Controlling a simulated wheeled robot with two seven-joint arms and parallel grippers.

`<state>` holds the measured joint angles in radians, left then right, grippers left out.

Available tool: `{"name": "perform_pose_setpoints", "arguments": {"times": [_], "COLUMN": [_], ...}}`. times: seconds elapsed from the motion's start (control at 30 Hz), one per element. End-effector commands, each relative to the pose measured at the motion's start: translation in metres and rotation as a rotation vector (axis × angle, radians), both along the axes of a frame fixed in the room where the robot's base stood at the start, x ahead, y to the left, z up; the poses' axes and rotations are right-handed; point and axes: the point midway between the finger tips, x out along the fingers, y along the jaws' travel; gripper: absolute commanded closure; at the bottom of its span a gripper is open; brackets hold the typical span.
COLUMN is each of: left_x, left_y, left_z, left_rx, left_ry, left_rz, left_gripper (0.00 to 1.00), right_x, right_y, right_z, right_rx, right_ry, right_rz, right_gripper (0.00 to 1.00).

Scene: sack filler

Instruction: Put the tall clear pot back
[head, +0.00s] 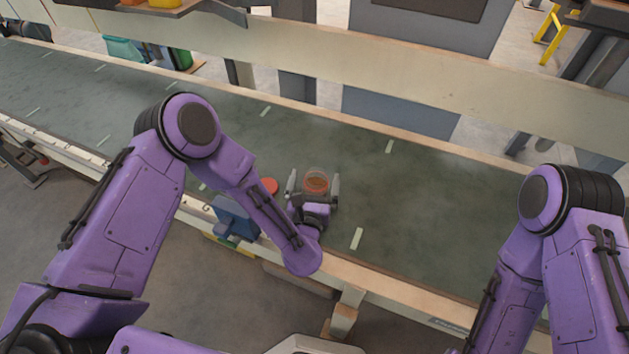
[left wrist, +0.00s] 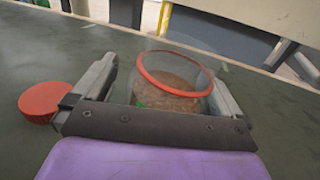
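A clear pot (head: 316,183) with a red ring at its rim and brown contents is over the grey-green conveyor belt (head: 420,210), near its front edge. In the left wrist view the pot (left wrist: 176,82) looks upright; its base is hidden by my gripper. My left gripper (head: 314,183) is open, with one finger on each side of the pot. A gap shows between the fingers and the pot in the head view. My right arm shows at the right, but its gripper is out of view.
A red round lid-like disc (head: 269,186) lies on the belt just left of my left gripper; it also shows in the left wrist view (left wrist: 46,102). A blue block-shaped fixture (head: 235,217) stands at the belt's front edge. The belt to the right is clear.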

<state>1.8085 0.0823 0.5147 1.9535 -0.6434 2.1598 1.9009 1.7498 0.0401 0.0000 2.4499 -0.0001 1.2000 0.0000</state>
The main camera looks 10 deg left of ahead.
Motion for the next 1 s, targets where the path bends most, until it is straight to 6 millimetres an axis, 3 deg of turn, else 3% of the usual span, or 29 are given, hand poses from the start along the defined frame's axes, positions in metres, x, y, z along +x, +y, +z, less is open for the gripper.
{"name": "perform_pose_setpoints", "arguments": {"times": [0.27, 0.7, 0.83, 1.0], "left_x": [0.000, -0.101, -0.116, -0.121], "left_y": [0.000, -0.009, -0.009, -0.008], "left_z": [0.008, 0.003, 0.004, 0.004], "left_rx": [0.000, 0.003, 0.001, 0.000], "left_ry": [0.000, 0.001, 0.000, 0.000], "left_rz": [-0.001, -0.008, -0.004, 0.000], "left_gripper": [0.00, 0.00, 0.00, 0.00], "right_x": [0.000, 0.000, 0.000, 0.000], "right_y": [0.000, 0.000, 0.000, 0.000], "right_z": [0.007, 0.003, 0.002, 0.002], "right_rx": [0.000, 0.000, 0.000, 0.000], "right_ry": [0.000, 0.000, 0.000, 0.000], "right_rz": [0.000, 0.000, 0.000, 0.000], "right_gripper": [0.40, 0.40, 0.40, 0.40]}}
